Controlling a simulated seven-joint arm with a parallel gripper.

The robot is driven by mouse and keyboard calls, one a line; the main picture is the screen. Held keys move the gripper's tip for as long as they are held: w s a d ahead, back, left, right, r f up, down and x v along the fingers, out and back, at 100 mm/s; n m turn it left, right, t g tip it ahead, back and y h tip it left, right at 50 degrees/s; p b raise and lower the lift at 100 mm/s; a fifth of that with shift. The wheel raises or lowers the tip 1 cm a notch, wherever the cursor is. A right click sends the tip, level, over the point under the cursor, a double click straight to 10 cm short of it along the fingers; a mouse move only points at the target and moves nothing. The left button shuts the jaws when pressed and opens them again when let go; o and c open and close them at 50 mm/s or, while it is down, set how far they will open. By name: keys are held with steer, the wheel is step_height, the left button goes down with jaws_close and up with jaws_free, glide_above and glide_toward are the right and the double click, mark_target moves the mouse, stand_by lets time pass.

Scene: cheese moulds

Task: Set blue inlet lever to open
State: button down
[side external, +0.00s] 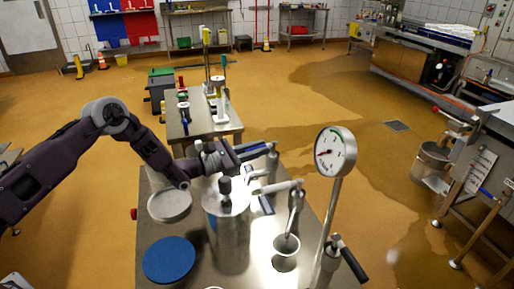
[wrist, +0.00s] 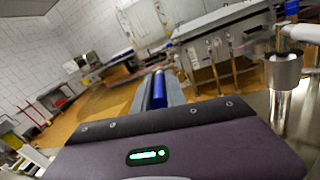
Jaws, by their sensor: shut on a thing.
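The blue inlet lever (wrist: 159,89) shows in the wrist view as a blue cylinder between the grey fingers of my gripper (wrist: 160,84). In the side external view my gripper (side external: 255,151) reaches from the left over the steel table, with its fingers shut around the blue lever (side external: 250,146) beside a grey upright valve fitting (side external: 272,158). The fingers cover much of the lever, and its exact angle is hard to read.
A round dial gauge (side external: 336,151) on a steel post stands to the right. Another black-handled lever (side external: 349,258) is at front right.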

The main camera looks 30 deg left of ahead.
steer(key=shift+s+d+n+t+y, duration=0.2)
steer(key=shift+n+t+y, duration=0.25)
steer(key=shift+y, duration=0.25)
steer(key=c, duration=1.4)
jaws_free()
steer(key=shift+o, duration=0.2)
